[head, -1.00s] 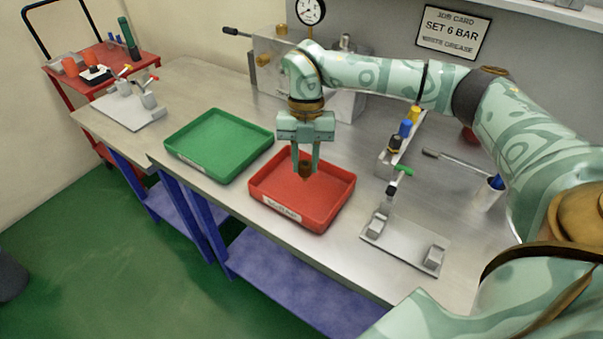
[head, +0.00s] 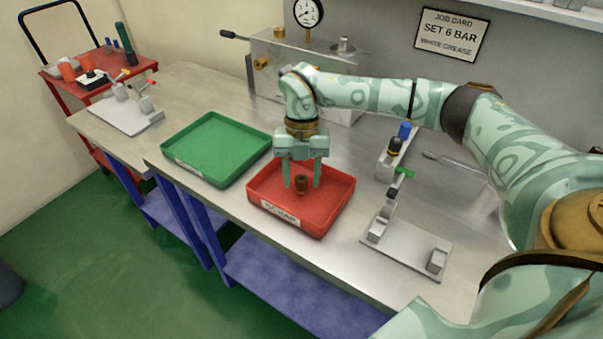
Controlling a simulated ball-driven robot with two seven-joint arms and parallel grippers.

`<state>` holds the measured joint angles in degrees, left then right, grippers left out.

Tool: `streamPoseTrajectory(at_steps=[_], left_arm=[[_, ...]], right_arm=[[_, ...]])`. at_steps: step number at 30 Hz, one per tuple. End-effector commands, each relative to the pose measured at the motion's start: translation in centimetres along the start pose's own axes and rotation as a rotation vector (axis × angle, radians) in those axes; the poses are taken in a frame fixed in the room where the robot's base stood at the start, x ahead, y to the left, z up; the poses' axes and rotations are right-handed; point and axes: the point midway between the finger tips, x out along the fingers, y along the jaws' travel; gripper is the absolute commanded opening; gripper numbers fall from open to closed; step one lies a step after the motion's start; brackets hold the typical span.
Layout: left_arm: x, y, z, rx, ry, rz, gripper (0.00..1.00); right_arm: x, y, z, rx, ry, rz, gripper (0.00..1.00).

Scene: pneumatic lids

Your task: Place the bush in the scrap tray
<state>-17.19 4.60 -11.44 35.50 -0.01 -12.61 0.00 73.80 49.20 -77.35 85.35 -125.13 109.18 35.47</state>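The bush (head: 301,186) is a small brown cylinder. It is in the red scrap tray (head: 318,222), whose front label is partly readable, and appears to rest upright on the tray floor. My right gripper (head: 302,184) reaches down over the tray, its two fingers on either side of the bush. The fingers are open, with a visible gap between each finger and the bush. My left gripper is not in view.
A green tray (head: 200,177) stands left of the red tray. A grey fixture with a green-handled clamp (head: 405,242) is to the right. A grey box with a gauge (head: 285,62) stands behind. A red trolley (head: 140,65) is at the far left.

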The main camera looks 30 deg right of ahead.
Motion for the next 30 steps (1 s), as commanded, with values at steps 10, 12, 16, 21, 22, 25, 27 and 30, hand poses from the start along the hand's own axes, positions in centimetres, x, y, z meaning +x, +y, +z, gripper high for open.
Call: streamPoseTrajectory(at_steps=[10,12,16,21,22,25,27,30], left_arm=[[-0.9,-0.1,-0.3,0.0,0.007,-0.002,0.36],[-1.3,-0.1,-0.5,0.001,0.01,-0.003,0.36],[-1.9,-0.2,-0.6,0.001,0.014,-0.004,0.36],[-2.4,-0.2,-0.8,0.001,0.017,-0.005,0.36],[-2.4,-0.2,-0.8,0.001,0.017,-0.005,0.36],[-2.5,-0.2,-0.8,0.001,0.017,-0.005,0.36],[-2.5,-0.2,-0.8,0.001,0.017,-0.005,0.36],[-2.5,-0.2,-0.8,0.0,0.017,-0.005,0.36]], right_arm=[[-4.2,0.0,-0.1,0.001,-0.005,0.003,0.47],[-6.0,0.0,-0.1,0.001,-0.006,0.003,0.47],[-8.9,0.0,-0.1,0.001,-0.005,0.003,0.47],[-11.5,0.0,-0.1,0.002,-0.002,0.002,0.47],[-11.8,0.0,-0.1,0.001,-0.002,0.001,0.47],[-12.2,0.0,-0.1,0.0,-0.001,0.0,0.47],[-12.3,0.0,-0.1,0.0,0.0,0.0,0.47],[-12.3,0.0,-0.1,0.0,0.0,0.0,0.47]])
